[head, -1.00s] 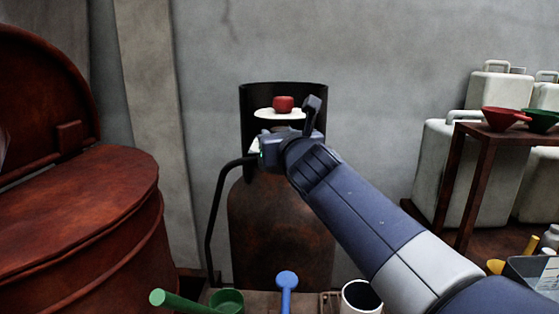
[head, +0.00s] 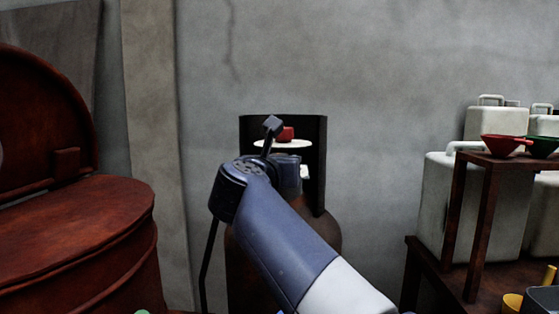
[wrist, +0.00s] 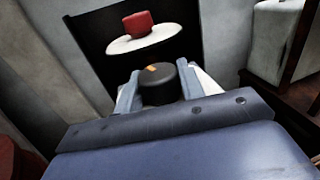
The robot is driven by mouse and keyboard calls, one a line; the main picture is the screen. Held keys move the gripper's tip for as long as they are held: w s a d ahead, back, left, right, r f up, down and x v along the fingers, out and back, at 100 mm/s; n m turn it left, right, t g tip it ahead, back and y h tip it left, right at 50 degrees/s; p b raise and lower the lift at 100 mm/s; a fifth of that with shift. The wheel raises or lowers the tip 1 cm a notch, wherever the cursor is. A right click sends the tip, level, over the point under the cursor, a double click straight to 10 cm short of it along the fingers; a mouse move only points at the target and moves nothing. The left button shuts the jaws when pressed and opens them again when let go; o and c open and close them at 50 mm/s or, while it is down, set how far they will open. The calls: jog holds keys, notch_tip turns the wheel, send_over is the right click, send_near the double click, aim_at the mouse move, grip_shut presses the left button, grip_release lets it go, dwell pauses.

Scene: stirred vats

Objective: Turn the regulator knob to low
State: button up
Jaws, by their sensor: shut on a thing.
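The regulator knob (wrist: 158,84) is dark and round with an orange mark on its top, seen in the wrist view. The two fingers of my gripper (wrist: 158,92) are shut on it from both sides. In the head view my wrist and arm cover the knob and the fingers. A red cap (head: 286,134) over a white disc (head: 292,144) stands just behind the knob; the red cap (wrist: 137,22) and disc also show in the wrist view. The rusty gas cylinder (head: 320,235) stands below, partly hidden by my arm.
A dark curved guard (head: 316,170) stands around the cylinder's top. A rusty lidded vat (head: 80,230) is at left. At right, a brown stand (head: 487,200) bears red and green funnels, with white canisters (head: 440,205) behind. A grey wall closes the back.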

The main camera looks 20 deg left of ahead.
jog(key=m+h+p, duration=0.3)
jog(key=h, duration=0.1)
jog(key=shift+a+h, duration=0.1)
jog(key=shift+h, duration=0.2)
jog(key=shift+f+m+g+h+p, duration=0.1)
jog(key=shift+m+g+h+p, duration=0.5)
jog(key=shift+h+p, duration=0.4)
jog(key=shift+f, duration=0.1)
jog(key=o, duration=1)
jog(key=v, duration=1)
jog(key=shift+s+a+p, duration=0.15)
jog(key=shift+s+p, duration=0.15)
jog(key=shift+s, duration=0.05)
